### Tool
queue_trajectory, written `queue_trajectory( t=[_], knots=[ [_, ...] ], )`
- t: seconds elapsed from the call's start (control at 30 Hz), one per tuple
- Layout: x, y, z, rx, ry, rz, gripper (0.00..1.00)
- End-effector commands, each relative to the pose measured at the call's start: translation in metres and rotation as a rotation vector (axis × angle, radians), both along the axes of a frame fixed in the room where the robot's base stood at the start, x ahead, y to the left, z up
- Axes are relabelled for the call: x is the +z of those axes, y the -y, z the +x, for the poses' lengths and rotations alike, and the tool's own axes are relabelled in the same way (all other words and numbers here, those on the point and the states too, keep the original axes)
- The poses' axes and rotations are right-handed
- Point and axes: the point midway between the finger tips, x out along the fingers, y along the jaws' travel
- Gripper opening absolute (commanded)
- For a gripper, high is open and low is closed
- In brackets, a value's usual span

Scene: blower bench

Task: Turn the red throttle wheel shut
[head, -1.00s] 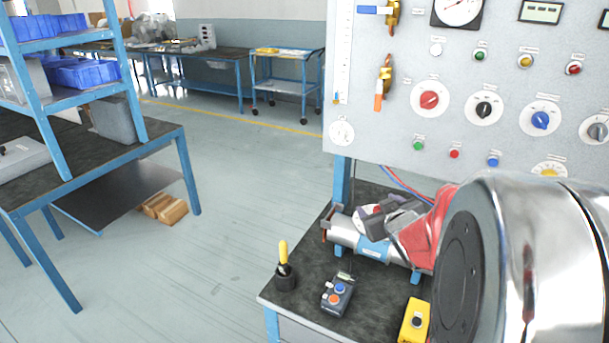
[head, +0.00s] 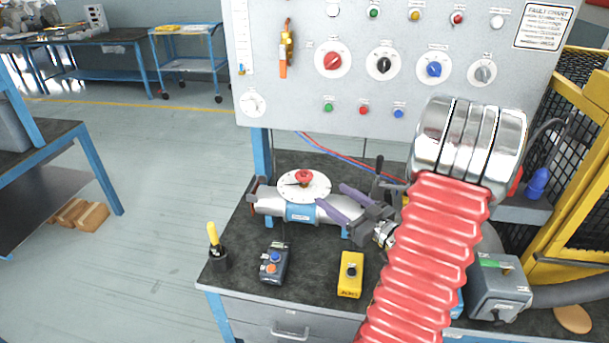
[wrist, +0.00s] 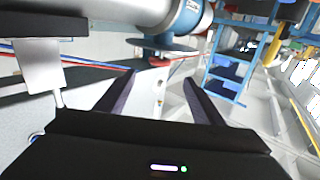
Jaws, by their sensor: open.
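The red throttle wheel (head: 304,177) sits on a round white dial plate (head: 318,189) on top of a silver pipe with a blue band (head: 301,212). My gripper (head: 331,196) is open and empty, to the right of the wheel, with its two purple-grey fingers pointing left towards it. The fingers are apart from the wheel. In the wrist view, which looks upside down, the red wheel (wrist: 155,62) shows beyond the fingertips (wrist: 158,77), roughly between them. The wheel's exact angle is too small to read.
An instrument panel (head: 300,105) with knobs and lamps rises behind the bench (head: 235,245). A yellow-handled tool (head: 214,240), a grey button box (head: 274,264) and a yellow button box (head: 350,274) stand in front of the pipe. A yellow mesh guard (head: 590,150) is at right.

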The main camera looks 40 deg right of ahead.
Motion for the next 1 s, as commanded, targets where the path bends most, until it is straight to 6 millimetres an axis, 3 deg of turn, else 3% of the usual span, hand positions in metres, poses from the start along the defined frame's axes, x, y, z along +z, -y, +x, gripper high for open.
queue_trajectory(
  t=[0.47,1.0],
  knots=[
    [0.000,0.000,0.012,0.000,-0.001,-0.002,0.62],
    [0.000,0.000,0.084,0.002,-0.001,-0.003,0.62]
  ],
)
